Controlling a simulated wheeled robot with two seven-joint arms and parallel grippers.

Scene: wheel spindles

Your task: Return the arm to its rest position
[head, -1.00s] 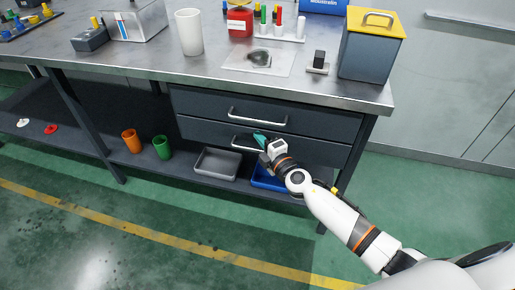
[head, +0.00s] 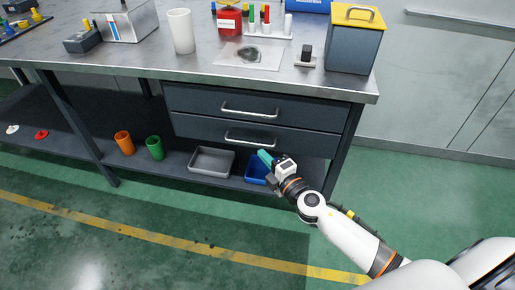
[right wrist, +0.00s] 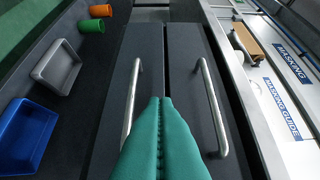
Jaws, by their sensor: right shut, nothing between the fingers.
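My right arm comes in from the lower right in the head view. Its gripper (head: 265,157) has teal fingers and is in front of the workbench, just below the lower drawer (head: 240,136) and near the blue tray. In the right wrist view the teal fingers (right wrist: 160,105) are pressed together with nothing between them. The handles of the lower drawer (right wrist: 132,100) and upper drawer (right wrist: 213,108) show on either side of the fingers. Both drawers look closed. My left gripper does not show.
A grey tray (head: 211,161), a blue tray (head: 254,170), an orange cup (head: 124,143) and a green cup (head: 155,148) are on the lower shelf. The benchtop holds a white cup (head: 181,31) and a yellow-lidded box (head: 353,48). Floor in front is clear.

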